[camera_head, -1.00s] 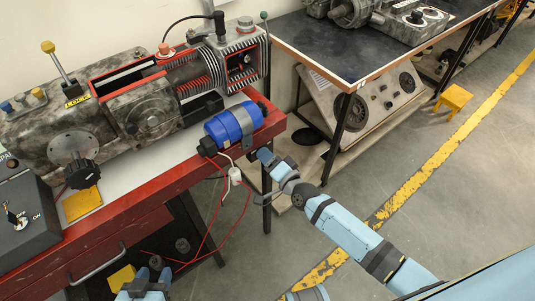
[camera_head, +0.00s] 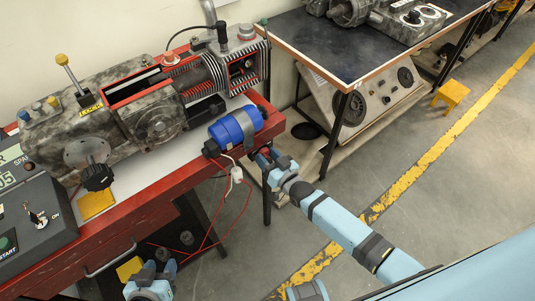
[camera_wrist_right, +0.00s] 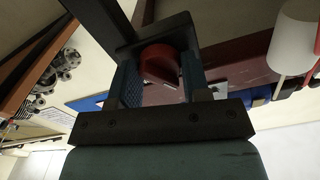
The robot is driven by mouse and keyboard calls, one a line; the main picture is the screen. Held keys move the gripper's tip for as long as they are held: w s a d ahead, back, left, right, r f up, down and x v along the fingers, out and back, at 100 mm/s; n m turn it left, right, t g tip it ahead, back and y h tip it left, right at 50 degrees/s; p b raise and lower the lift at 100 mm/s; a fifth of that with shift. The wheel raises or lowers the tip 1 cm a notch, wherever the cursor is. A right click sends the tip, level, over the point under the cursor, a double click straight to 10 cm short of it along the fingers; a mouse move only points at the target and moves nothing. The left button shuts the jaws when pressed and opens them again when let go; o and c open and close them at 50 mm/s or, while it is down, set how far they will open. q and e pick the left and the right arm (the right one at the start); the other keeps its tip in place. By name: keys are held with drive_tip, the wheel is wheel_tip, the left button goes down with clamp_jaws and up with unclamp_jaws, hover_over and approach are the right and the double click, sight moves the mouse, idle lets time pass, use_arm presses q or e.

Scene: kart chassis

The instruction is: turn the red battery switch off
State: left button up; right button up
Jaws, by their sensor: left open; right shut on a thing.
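The red battery switch (camera_wrist_right: 160,64) is a round red knob. In the right wrist view it sits between the two blue fingers of my right gripper (camera_wrist_right: 160,80), which is shut on it. In the head view my right gripper (camera_head: 265,158) is at the right end of the red bench's front edge, just below the blue cylinder (camera_head: 236,128); the switch is hidden there behind the fingers. My left gripper (camera_head: 152,272) is open and empty, low in the head view, in front of the bench and away from the switch.
The red bench (camera_head: 150,205) carries a grey machine (camera_head: 155,118) and a dark control panel (camera_head: 35,215). Red wires and a white connector (camera_head: 237,174) hang beside my right gripper. A dark-topped table (camera_head: 345,50) stands at the back right.

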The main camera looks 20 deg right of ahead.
drive_tip(key=shift+n+p, duration=0.3)
drive_tip(key=shift+n, duration=0.8)
drive_tip(key=o, duration=0.9)
